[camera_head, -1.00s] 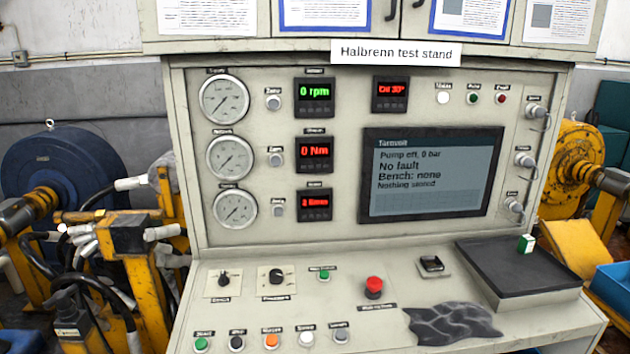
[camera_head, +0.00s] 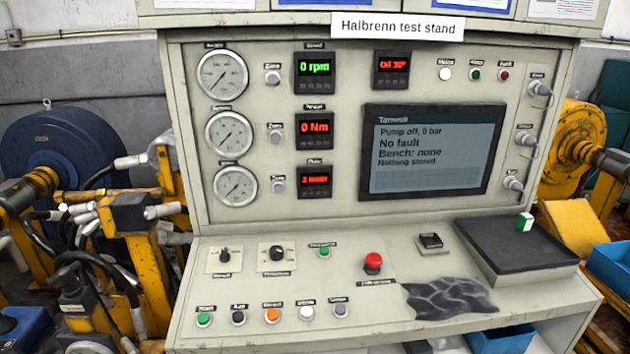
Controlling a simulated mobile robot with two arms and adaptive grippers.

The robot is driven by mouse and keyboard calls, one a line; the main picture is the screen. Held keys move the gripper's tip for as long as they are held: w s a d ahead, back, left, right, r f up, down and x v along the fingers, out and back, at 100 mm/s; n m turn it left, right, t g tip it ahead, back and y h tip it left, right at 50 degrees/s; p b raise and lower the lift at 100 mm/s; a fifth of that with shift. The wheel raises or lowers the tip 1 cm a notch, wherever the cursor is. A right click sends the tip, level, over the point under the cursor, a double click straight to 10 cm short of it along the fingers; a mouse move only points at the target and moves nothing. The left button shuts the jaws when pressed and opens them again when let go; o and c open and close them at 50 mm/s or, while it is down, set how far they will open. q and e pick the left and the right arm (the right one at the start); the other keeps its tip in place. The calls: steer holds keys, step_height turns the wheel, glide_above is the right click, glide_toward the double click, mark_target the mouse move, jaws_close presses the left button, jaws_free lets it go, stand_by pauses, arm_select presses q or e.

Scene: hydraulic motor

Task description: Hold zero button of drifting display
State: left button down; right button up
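Three small displays are stacked on the panel of the test stand. The top display (camera_head: 315,72) reads 0 rpm in green. The middle display (camera_head: 315,130) reads 0 Nm in red. The bottom display (camera_head: 315,180) shows red text that looks like 2 l/min, blurred. A round light-grey button sits left of each: top button (camera_head: 272,77), middle button (camera_head: 276,135), bottom button (camera_head: 278,186). Nothing touches these buttons. Neither of my grippers can be made out in the view.
A screen (camera_head: 430,150) reads "Pump off, 0 bar", "No fault". Machinery stands at both sides.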

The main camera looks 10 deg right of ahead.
jaws_close()
steer(key=shift+d, duration=0.1)
stand_by(1.1)
